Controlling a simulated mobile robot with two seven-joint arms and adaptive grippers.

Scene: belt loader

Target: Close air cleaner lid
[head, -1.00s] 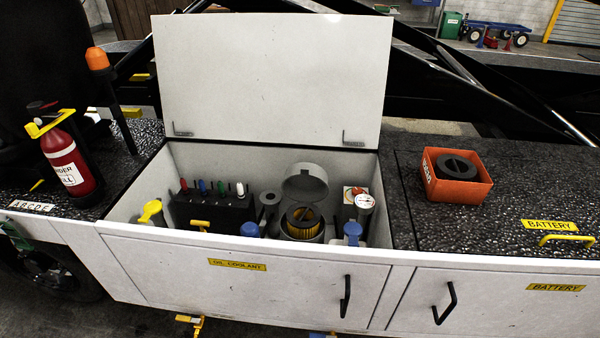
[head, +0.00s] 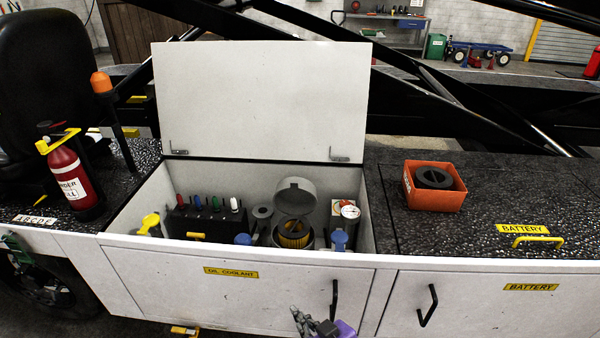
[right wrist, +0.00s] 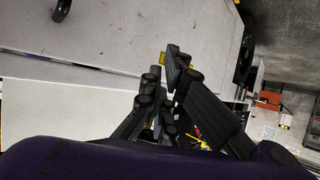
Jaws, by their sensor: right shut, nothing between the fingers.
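The air cleaner is a grey round housing with a yellow pleated filter (head: 293,233) inside, in the open compartment in the head view. Its grey lid (head: 296,197) stands raised on the far side of the housing, so the filter shows from above. My right gripper (head: 318,323) is at the bottom edge of the head view, in front of the compartment's front panel and well below the lid. In the right wrist view the fingers (right wrist: 172,82) are together and hold nothing. My left gripper is not in view.
The compartment's white cover (head: 262,100) stands open behind. A gauge (head: 350,212), blue caps (head: 339,237) and a black rack with coloured tops (head: 205,222) crowd the housing. An orange box (head: 434,188) sits on the right deck. A black handle (head: 335,299) sticks out of the front panel.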

